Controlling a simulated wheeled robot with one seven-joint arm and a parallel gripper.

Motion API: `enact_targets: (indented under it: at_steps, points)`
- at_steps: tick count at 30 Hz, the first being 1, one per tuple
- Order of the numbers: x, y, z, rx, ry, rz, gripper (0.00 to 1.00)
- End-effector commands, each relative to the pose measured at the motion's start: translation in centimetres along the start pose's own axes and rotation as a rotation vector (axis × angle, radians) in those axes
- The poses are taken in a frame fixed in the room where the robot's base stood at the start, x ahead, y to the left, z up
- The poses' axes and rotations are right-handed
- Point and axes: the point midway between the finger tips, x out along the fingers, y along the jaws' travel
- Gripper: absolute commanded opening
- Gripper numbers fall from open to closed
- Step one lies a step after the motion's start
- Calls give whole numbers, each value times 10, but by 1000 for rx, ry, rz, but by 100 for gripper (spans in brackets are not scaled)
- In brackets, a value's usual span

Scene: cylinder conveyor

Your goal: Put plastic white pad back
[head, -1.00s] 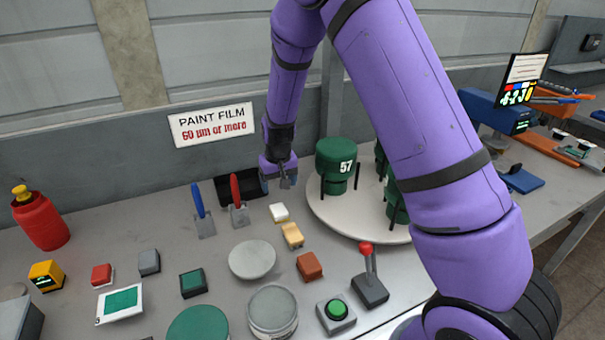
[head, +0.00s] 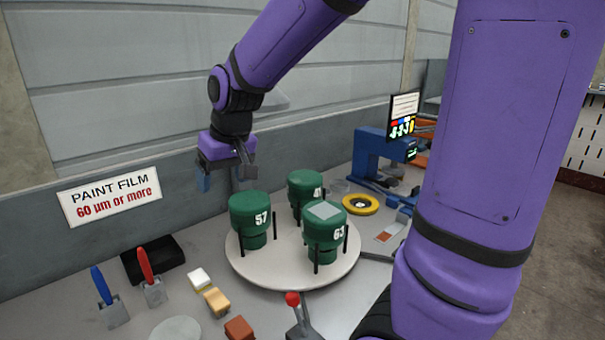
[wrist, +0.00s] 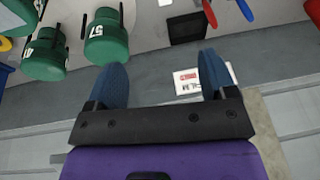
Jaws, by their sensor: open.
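A small white block (head: 199,278), which looks like the white pad, lies on the grey table beside a tan block (head: 216,301). A pale grey square pad (head: 324,210) lies on top of green cylinder 63 (head: 322,238); I cannot tell which of the two the task names. My gripper (head: 224,180) is open and empty, raised behind and left of green cylinder 57 (head: 249,215) and well above the white block. In the wrist view its two blue fingers (wrist: 161,66) are spread with nothing between them.
A round white turntable (head: 250,268) carries the green cylinders between thin black posts. A black tray (head: 150,258) lies near the wall, with blue-handled (head: 104,290) and red-handled (head: 148,272) tools before it. A yellow ring (head: 360,204) and blue machine (head: 376,160) stand right.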

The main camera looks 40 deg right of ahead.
Motion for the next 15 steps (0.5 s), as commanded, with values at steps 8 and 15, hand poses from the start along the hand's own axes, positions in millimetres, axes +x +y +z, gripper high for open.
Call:
enact_targets:
  at_steps: [8, 15]
  points:
    - [-71, 9, 68, -11, 78, 19, 78]
    - [-107, 15, 131, -17, 134, 56, 78]
